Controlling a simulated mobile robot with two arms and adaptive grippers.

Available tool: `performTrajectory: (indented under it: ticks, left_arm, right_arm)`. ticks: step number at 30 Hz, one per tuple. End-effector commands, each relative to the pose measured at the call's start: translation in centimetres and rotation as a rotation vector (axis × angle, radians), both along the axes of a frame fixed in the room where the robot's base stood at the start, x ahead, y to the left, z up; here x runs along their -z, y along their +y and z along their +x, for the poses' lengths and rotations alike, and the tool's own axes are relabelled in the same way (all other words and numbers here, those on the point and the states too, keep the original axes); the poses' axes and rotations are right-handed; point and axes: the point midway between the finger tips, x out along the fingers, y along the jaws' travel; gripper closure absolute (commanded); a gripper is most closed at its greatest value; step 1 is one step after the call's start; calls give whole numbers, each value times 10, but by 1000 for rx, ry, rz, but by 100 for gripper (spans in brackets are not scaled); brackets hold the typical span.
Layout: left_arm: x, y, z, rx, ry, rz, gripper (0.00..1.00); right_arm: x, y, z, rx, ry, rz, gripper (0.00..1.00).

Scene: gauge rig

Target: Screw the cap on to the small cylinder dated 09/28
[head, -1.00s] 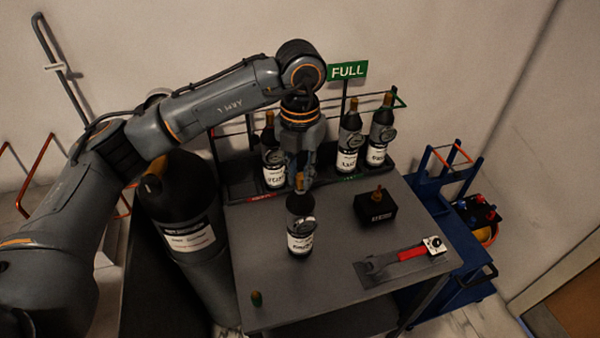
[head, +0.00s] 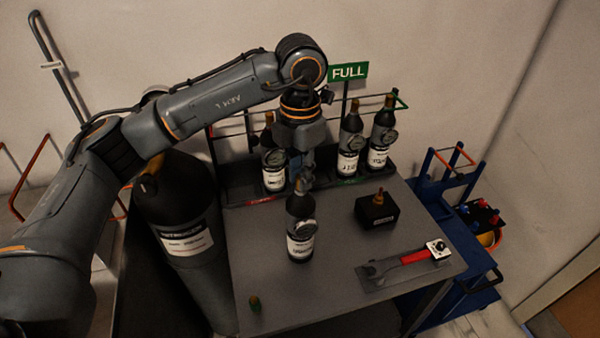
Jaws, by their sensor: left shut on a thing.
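I cannot tell whether the cap touches the cylinder's neck. My right gripper is not in view.
Several similar cylinders stand in the rack (head: 235,190) behind, under a green FULL sign (head: 348,71). A black block (head: 377,210) with a brass fitting and a red-handled wrench (head: 415,256) lie to the right. A large cylinder (head: 185,235) stands left of the table.

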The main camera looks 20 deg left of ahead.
Motion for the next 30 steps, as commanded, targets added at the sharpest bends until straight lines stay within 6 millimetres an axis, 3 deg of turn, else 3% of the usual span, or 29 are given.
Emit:
performTrajectory:
  ticks: [12, 25, 30]
  left_arm:
    - [4, -1, 0, 396, 4, 0, 100]
    - [3, -1, -1, 463, 4, -1, 100]
    - [5, -1, -1, 654, 4, -1, 100]
  right_arm:
    - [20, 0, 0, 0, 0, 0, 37]
    - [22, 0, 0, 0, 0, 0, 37]
    - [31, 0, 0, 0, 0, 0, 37]
